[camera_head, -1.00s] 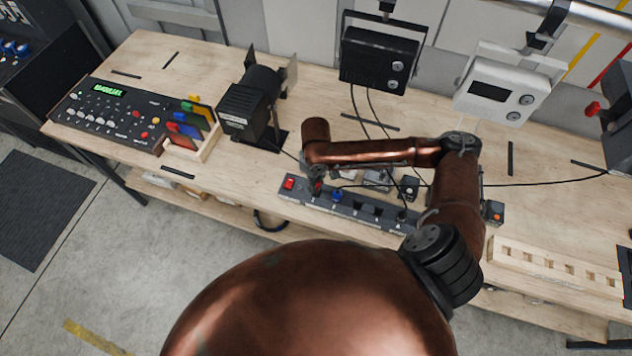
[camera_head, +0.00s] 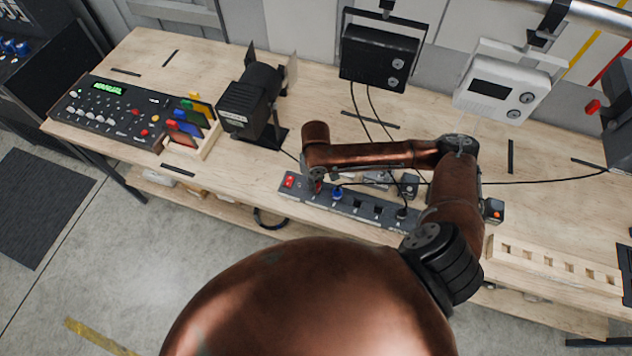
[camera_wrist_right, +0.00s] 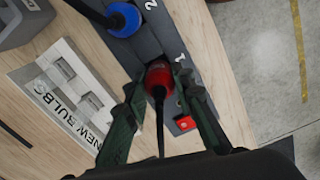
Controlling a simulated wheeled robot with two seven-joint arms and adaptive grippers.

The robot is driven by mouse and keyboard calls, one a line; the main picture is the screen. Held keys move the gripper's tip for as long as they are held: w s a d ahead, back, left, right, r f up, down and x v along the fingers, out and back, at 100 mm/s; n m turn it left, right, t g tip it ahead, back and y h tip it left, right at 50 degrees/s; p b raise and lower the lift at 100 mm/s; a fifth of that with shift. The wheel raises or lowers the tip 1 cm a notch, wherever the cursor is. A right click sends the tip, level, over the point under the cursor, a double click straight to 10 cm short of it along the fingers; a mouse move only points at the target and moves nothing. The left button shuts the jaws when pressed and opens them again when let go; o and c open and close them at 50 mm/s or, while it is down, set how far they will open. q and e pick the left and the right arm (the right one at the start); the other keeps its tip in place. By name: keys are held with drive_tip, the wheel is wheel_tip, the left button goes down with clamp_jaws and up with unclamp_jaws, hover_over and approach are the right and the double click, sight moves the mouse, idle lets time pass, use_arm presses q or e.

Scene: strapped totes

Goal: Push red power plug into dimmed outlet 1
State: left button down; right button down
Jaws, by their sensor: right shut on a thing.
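The red power plug (camera_wrist_right: 158,74) is between the fingers of my right gripper (camera_wrist_right: 160,84) in the right wrist view, its black cord running back toward the wrist. The gripper is shut on it. The plug is over the dark power strip (camera_wrist_right: 218,72), at outlet 1 beside the printed "1". I cannot tell how deep it sits; its underside is hidden. In the head view the strip (camera_head: 372,209) lies near the bench's front edge, and the red plug (camera_head: 318,187) shows small at its left part, below my right arm. My left gripper is not in view.
A blue plug (camera_wrist_right: 122,18) stands in outlet 2. A red switch (camera_wrist_right: 183,123) is at the strip's end. A "NEW BULBS" box (camera_wrist_right: 68,98) lies beside the strip. A black lamp (camera_head: 250,105) stands behind left. Cords cross the bench behind the strip.

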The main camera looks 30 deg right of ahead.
drive_tip(key=shift+s+f, duration=0.1)
drive_tip(key=shift+f, duration=0.4)
drive_tip(key=c, duration=1.6)
unclamp_jaws()
wheel_tip(320, 180, up, 12)
drive_tip(key=shift+f, duration=0.1)
